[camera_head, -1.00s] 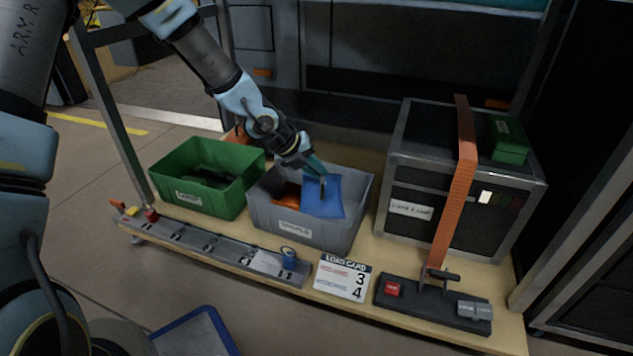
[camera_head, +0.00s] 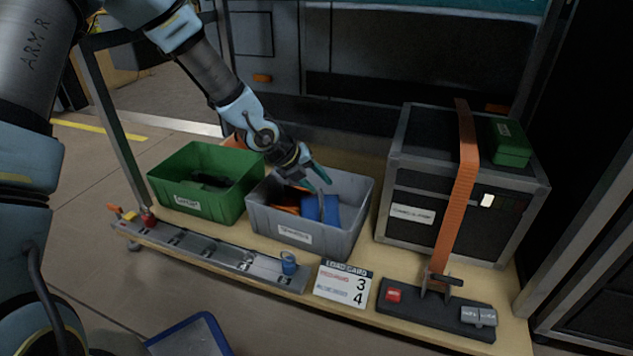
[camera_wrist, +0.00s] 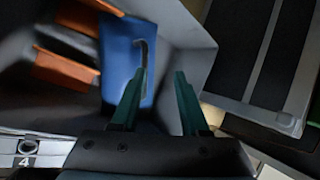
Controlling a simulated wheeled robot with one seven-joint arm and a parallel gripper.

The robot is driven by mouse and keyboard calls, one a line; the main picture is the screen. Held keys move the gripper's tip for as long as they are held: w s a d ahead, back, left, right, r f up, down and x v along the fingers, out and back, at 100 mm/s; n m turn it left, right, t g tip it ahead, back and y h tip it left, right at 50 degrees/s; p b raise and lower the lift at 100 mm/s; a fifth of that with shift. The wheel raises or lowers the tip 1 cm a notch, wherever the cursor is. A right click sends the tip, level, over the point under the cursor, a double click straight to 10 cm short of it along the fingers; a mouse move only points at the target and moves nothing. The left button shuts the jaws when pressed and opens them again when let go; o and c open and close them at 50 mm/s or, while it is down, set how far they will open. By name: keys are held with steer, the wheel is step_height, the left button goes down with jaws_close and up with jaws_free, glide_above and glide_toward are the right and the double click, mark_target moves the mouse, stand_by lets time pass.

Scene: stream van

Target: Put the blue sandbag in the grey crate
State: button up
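The blue sandbag (camera_head: 316,209) is inside the grey crate (camera_head: 301,237), in its right part, beside orange items. In the wrist view the blue sandbag (camera_wrist: 122,62) has a dark hooked handle on its top and lies just past my fingers. My gripper (camera_head: 322,178) is over the crate, its fingertips apart. In the wrist view my gripper (camera_wrist: 157,85) shows its two green fingers spread, with nothing clearly held between them. The left finger overlaps the bag in the picture; I cannot tell if it touches.
A green crate (camera_head: 198,203) stands left of the grey one. A black case (camera_head: 406,187) with an orange strap (camera_head: 459,190) stands to the right. A load card (camera_head: 343,284), a rail with a blue knob (camera_head: 288,263) and a dark strip line the front edge.

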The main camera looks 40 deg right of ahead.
steer(key=p+v, duration=0.7)
steer(key=v, duration=0.5)
steer(key=shift+r, duration=0.4)
steer(key=w+a+r+n+t+y, duration=0.1)
steer(key=w+a+n+y, duration=0.15)
steer(key=a+n, duration=0.5)
steer(key=w+a+r+n+t+y, duration=0.1)
steer(key=w+a+r+n, duration=0.15)
steer(key=a+n, duration=0.5)
steer(key=w+a+r+n+t+y, duration=0.15)
steer(key=w+a+n, duration=0.3)
steer(key=a, duration=0.45)
steer(key=s+a+r+n+y, duration=0.1)
steer(key=s+a+r+n, duration=0.1)
steer(key=s+a+n, duration=0.2)
steer(key=s+a+r+n+g+y, duration=0.1)
steer(key=s+a+n, duration=0.3)
steer(key=a+n, duration=0.7)
steer(key=r+n, duration=0.1)
steer(key=n, duration=0.6)
steer(key=shift+s+a, duration=0.2)
steer(key=shift+a, duration=0.1)
